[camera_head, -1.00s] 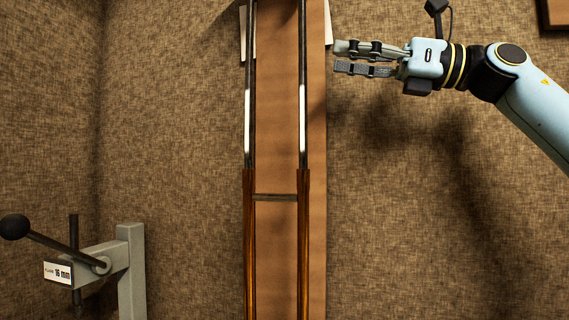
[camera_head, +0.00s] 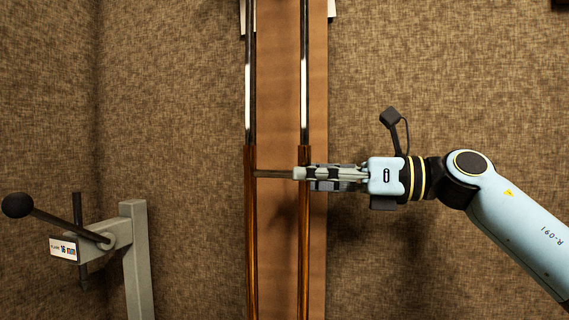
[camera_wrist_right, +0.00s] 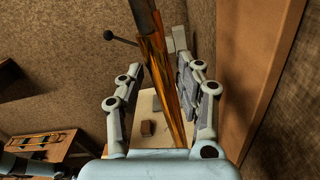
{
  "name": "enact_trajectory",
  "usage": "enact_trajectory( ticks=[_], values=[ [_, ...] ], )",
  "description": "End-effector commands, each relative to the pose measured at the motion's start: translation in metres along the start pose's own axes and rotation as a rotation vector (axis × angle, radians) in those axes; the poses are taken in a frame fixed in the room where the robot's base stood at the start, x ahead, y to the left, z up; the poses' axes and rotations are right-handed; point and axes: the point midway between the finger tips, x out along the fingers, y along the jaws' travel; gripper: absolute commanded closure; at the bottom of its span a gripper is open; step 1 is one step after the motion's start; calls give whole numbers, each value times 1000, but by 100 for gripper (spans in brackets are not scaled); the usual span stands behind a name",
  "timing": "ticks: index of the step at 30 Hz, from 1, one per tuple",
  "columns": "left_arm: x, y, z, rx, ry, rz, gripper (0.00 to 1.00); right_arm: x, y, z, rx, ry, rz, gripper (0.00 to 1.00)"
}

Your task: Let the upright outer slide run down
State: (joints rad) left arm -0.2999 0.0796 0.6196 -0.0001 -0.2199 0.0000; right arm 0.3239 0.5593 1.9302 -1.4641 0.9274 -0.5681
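The outer slide (camera_head: 250,230) hangs upright, its two brass tubes joined by a thin cross brace (camera_head: 273,174). The silver inner tubes (camera_head: 304,85) run up out of it along a brown board (camera_head: 278,80). My right gripper (camera_head: 302,174) is at brace height, its fingers crossing the right brass tube. In the right wrist view the brass tube (camera_wrist_right: 167,90) stands between the open fingers (camera_wrist_right: 158,88). There is a clear gap to the left finger; the right finger is close, and contact cannot be told. My left gripper is not in view.
A grey lever device (camera_head: 133,235) with a black knob and a 16 mm label stands at the left. The wall right of the board is free.

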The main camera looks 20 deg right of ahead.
Motion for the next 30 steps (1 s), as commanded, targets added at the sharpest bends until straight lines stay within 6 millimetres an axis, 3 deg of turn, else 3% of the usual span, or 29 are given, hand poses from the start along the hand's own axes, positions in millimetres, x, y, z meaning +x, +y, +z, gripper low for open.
enact_trajectory(
  ticks=[3, 9, 20, 28, 30],
  values=[
    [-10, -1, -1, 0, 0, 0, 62, 20, 2, 4, 4, -4, 3, 65],
    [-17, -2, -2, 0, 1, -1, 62, 40, 0, 1, 2, -2, 0, 65],
    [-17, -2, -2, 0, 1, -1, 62, 44, 0, -1, 0, 2, 0, 65],
    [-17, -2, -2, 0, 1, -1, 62, 44, 0, 0, 0, 1, 0, 99],
    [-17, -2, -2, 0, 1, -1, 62, 44, 0, 0, 0, 1, 0, 100]
  ],
)
